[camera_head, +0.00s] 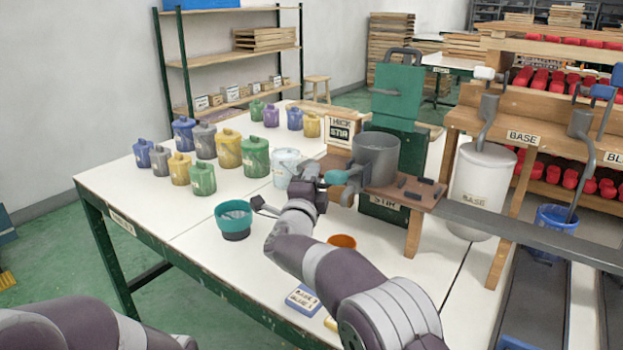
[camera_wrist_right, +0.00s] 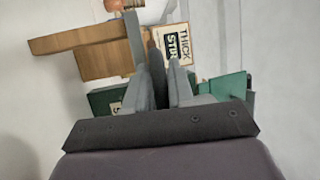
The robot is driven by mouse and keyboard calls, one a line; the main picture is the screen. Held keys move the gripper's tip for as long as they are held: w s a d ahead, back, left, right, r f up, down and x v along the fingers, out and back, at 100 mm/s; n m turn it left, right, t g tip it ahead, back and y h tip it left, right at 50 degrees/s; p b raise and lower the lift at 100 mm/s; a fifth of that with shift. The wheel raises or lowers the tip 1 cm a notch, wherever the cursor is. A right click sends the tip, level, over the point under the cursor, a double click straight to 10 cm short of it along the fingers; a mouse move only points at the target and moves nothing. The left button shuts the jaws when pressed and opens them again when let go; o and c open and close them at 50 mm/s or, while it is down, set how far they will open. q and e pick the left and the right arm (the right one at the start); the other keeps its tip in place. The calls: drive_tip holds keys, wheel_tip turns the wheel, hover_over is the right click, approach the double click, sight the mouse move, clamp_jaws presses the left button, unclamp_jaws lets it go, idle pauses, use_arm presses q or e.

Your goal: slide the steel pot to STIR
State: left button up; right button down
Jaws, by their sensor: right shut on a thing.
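The steel pot (camera_head: 376,158) stands upright on the wooden stand (camera_head: 415,196), in front of the green machine (camera_head: 398,92). A STIR label (camera_head: 384,201) is on the green base below the stand. My right gripper (camera_head: 338,179) is at the pot's near left side, shut on its handle; the exact grip is partly hidden. In the right wrist view the fingers (camera_wrist_right: 160,88) close around a narrow dark grey piece, with a THICK STIR sign (camera_wrist_right: 176,45) beyond. My left gripper is out of view; only my left arm shows at bottom left.
Several coloured paint cans (camera_head: 228,148) and a white can (camera_head: 286,167) stand on the white table left of the pot. A teal bowl (camera_head: 234,218) and an orange bowl (camera_head: 342,241) are nearer. A white BASE tank (camera_head: 482,190) stands to the right.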

drive_tip(key=shift+r, duration=0.75)
drive_tip(key=c, duration=1.3)
unclamp_jaws()
drive_tip(key=shift+o, duration=0.8)
drive_tip(key=shift+w+a+f, duration=0.15)
drive_tip(key=shift+f, duration=0.1)
drive_tip(key=shift+f, duration=0.25)
drive_tip(key=v, duration=1.2)
drive_tip(key=shift+s+p, duration=0.4)
drive_tip(key=shift+a+f, duration=0.1)
drive_tip(key=shift+f, duration=0.05)
